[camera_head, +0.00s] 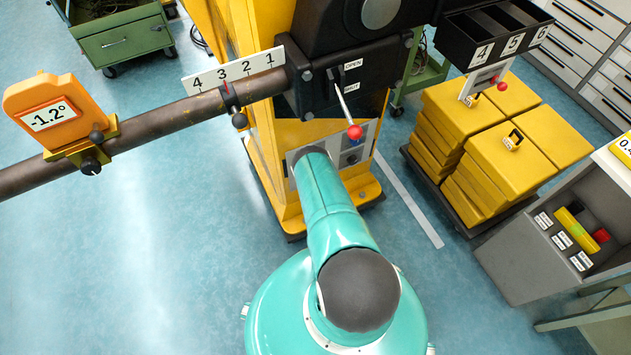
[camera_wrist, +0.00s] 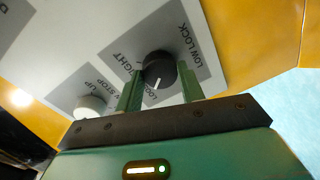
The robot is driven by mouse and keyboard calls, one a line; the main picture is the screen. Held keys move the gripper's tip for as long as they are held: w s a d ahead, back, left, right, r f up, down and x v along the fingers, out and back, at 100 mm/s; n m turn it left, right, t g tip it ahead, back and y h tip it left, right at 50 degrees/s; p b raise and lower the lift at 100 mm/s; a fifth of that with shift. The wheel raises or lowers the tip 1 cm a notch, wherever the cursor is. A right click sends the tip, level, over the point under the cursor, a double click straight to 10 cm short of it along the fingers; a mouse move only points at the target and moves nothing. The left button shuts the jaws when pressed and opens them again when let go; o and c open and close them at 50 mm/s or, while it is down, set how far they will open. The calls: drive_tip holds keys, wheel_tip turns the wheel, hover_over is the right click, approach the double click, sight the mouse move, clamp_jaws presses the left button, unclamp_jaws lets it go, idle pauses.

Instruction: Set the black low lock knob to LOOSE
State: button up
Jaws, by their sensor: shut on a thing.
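The black low lock knob (camera_wrist: 159,70) sits on a grey square of the light panel in the wrist view, beside the words LOW LOCK. Its white pointer line points down in the picture, towards my gripper. My gripper (camera_wrist: 160,86) has one green finger on each side of the knob and is shut on it. The word TIGHT (camera_wrist: 130,67) shows left of the knob. A word below it, apparently LOOSE, is partly hidden by the left finger. In the head view my arm hides the gripper and part of the panel (camera_head: 366,136).
A pale round button (camera_wrist: 90,106) is left of my gripper on the panel. In the head view, a red-balled lever (camera_head: 354,132) at OPEN/SHUT hangs close above my arm. A brown bar (camera_head: 160,112) extends left.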

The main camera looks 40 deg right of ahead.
drive_tip(key=shift+n, duration=0.6)
drive_tip(key=o, duration=1)
drive_tip(key=shift+c, duration=0.2)
drive_tip(key=shift+s, duration=0.1)
drive_tip(key=f+v, duration=0.1)
drive_tip(key=v, duration=1.2)
drive_tip(key=shift+s+r, duration=0.3)
drive_tip(key=shift+r, duration=0.2)
drive_tip(key=shift+a, duration=0.15)
